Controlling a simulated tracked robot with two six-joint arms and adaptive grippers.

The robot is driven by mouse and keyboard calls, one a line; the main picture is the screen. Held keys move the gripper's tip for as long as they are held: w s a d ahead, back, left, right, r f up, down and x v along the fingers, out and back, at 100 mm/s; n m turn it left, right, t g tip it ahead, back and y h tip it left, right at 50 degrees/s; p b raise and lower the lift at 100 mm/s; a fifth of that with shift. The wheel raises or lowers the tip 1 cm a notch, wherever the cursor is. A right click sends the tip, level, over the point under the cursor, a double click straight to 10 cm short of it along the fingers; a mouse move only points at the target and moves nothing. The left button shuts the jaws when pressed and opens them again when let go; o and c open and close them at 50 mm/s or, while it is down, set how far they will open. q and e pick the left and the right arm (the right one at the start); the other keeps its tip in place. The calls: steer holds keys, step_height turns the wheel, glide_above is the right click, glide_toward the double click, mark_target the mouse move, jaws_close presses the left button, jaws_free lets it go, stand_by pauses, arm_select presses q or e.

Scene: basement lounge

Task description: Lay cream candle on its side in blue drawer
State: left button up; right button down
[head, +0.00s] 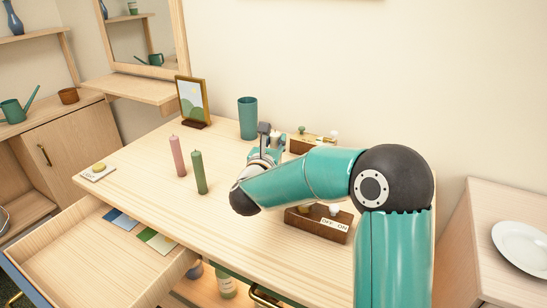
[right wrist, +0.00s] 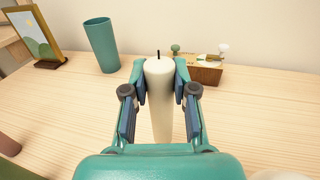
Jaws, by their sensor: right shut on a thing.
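The cream candle (right wrist: 160,100) stands upright between the fingers of my right gripper (right wrist: 160,88) in the right wrist view. The gripper is shut on it, with a finger on each side. The candle's lower end is hidden, so I cannot tell if it touches the table. In the head view my right gripper (head: 268,143) is over the back middle of the table, partly hidden by my arm. A pulled-out wooden drawer (head: 75,262) is at the lower left. A dark blue-green strip with a brass handle (head: 265,296) shows at the bottom edge, mostly cut off. My left gripper is out of view.
A pink candle (head: 178,157) and a green candle (head: 199,172) stand left of my arm. A teal cup (head: 248,118) and a picture frame (head: 193,102) stand behind. A wooden switch box (head: 317,224) is under my forearm. Coloured cards (head: 157,240) lie along the open drawer.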

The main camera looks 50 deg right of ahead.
steer(key=shift+f, duration=2.25)
steer(key=shift+f+b, duration=0.15)
steer(key=shift+b, duration=0.15)
steer(key=c, duration=0.9)
jaws_free()
steer(key=shift+r+p, duration=0.25)
steer(key=shift+p, duration=0.2)
steer(key=shift+b+v, duration=1.6)
steer(key=shift+v, duration=4.45)
